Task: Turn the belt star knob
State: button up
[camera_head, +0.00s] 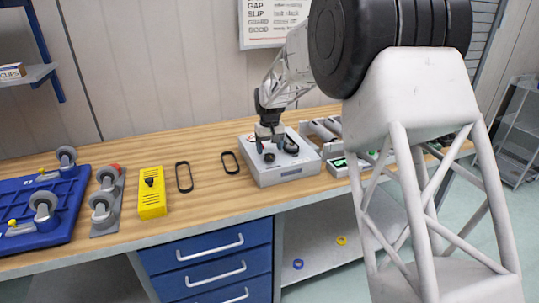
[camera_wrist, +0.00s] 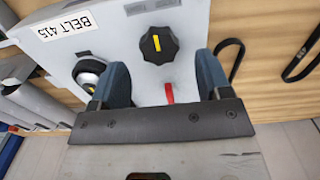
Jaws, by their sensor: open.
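The star knob (camera_wrist: 158,44) is black and lobed with a yellow stripe. It sits on the grey belt unit (camera_head: 285,171), whose label reads BELT 415 in the wrist view. The knob also shows as a small dark disc (camera_head: 270,157) in the head view. My gripper (camera_head: 271,143) is over the unit, with its fingers pointing down. In the wrist view my gripper (camera_wrist: 160,62) is open and empty, and the knob appears just beyond the gap between the fingertips. I cannot tell how high the fingertips are above the panel.
A round dark pulley (camera_wrist: 88,72) sits beside the left finger, and a red pointer (camera_wrist: 168,92) shows between the fingers. Black belts (camera_head: 184,176) and a yellow box (camera_head: 152,192) lie left of the unit. A grey roller unit (camera_head: 322,131) stands close on its right.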

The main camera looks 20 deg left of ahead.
aim_at(270, 156)
jog(key=shift+f, duration=1.7)
jog(key=c, duration=0.9)
